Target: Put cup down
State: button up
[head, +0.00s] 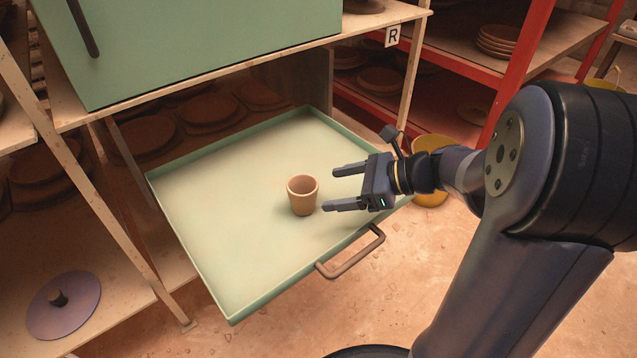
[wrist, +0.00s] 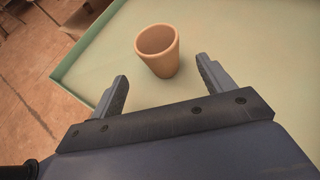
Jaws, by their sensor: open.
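A small tan clay cup (head: 302,196) stands upright in the pulled-out pale green drawer (head: 215,255), right of the drawer's middle. My gripper (head: 329,188) is open and empty, just right of the cup, with its fingers pointing left toward it. In the wrist view the cup (wrist: 158,52) stands beyond the open fingertips (wrist: 163,78), and I see clear drawer floor around it. The cup's mouth faces up and looks empty. No finger touches the cup.
A brown handle (head: 350,252) is on the drawer's front edge. A green cabinet (head: 210,40) stands above the drawer. Wooden shelves with clay plates stand left, and a red rack (head: 520,85) stands back right. A yellow bucket (head: 430,145) is behind my gripper. The drawer's left part is bare.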

jog(key=shift+p+v, duration=0.4)
jog(key=shift+v, duration=1.3)
